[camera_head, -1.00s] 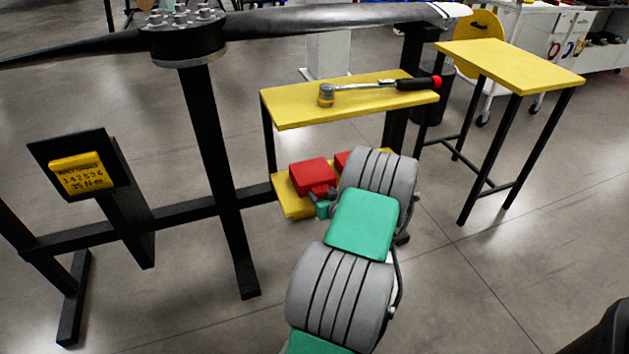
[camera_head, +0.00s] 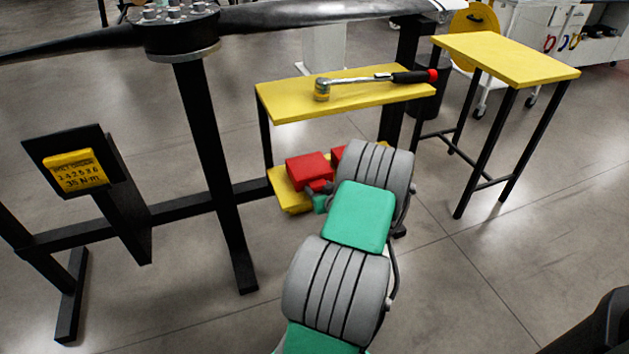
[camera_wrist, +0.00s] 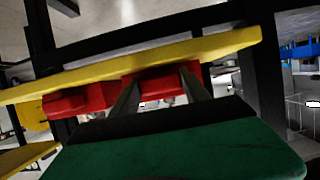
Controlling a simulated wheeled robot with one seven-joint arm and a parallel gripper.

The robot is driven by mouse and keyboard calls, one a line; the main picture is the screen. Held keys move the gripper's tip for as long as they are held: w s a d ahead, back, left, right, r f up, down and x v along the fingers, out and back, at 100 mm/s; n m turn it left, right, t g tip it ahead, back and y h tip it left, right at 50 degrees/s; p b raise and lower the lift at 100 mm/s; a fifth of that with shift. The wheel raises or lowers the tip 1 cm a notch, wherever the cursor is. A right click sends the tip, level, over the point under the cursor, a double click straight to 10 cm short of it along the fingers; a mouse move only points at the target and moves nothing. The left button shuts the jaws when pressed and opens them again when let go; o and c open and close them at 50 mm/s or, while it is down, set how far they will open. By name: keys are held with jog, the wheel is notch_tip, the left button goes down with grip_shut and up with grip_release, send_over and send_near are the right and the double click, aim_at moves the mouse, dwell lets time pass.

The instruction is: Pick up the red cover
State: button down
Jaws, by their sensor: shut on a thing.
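A red cover (camera_head: 308,168) with a blocky top is at the low yellow shelf (camera_head: 288,198) under the tool table. More red shows just to its right (camera_head: 338,155), partly hidden by my arm; I cannot tell whether it is the same piece. In the wrist view, the red cover (camera_wrist: 85,98) lies across the finger ends, against the yellow board (camera_wrist: 225,43). My gripper (camera_wrist: 160,78) is shut on the red cover, with one finger at each side of its middle part. In the head view, my arm hides most of the gripper. I cannot tell whether the cover is clear of the shelf.
A yellow table (camera_head: 290,103) with a torque wrench (camera_head: 375,79) stands directly above the low shelf. Black stand posts (camera_head: 210,160) rise to the left, under a turbine hub (camera_head: 178,30). Another yellow table (camera_head: 510,60) stands right.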

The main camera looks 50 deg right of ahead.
jog(key=shift+r+p, duration=0.3)
jog(key=shift+r, duration=0.3)
jog(key=r, duration=0.1)
jog(key=r+p, duration=0.1)
jog(key=r, duration=0.1)
jog(key=shift+s+a, duration=0.1)
jog(key=shift+s, duration=0.1)
jog(key=s+a+r+p, duration=0.4)
jog(key=s+a+r, duration=0.4)
jog(key=s+a, duration=0.1)
jog(key=shift+s+a+r, duration=0.3)
jog(key=shift+s+r, duration=0.05)
jog(key=shift+r, duration=0.05)
jog(key=c, duration=1.1)
grip_release()
grip_shut()
